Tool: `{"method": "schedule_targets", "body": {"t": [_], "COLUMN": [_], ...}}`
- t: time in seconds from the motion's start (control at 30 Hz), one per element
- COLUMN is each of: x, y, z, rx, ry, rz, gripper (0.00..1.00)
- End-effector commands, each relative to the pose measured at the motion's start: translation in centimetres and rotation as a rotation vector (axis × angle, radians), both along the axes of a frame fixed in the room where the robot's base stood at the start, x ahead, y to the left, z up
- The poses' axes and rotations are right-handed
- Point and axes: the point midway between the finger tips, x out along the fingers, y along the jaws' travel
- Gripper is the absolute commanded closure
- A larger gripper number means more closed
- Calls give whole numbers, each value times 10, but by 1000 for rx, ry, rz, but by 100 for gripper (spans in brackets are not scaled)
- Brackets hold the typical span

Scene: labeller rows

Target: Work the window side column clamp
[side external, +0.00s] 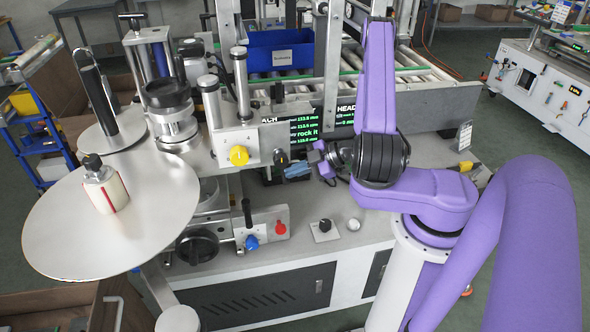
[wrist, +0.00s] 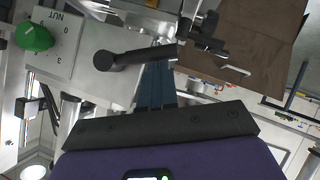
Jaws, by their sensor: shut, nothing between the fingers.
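My gripper (side external: 297,170) is shut and empty, with its blue fingers beside the upper plate of the labeller. A black clamp lever end (side external: 280,158) shows just left of the fingertips. In the wrist view a black lever with a round end (wrist: 106,60) lies across the tips of my shut fingers (wrist: 157,72). I cannot tell whether they touch. A second black lever (side external: 248,213) stands upright at the lower plate. The frames do not show which clamp is on the window side.
A yellow knob (side external: 239,155) is on the upper plate; blue (side external: 252,242) and red (side external: 281,228) knobs are on the lower one. A green knob (wrist: 35,37) shows in the wrist view. A screen (side external: 325,126) stands behind my gripper. A large reel disc (side external: 150,225) fills the left.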

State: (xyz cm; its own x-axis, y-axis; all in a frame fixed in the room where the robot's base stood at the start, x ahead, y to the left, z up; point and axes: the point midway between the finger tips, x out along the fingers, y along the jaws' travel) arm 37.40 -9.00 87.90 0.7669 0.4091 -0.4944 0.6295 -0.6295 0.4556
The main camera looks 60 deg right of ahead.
Motion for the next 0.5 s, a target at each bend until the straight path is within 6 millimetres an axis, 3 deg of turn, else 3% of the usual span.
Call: {"method": "schedule_targets", "body": {"t": [0.5], "x": [0], "y": [1], "z": [-18], "rx": [-157], "ry": [-160], "rz": [-2], "gripper": [100]}}
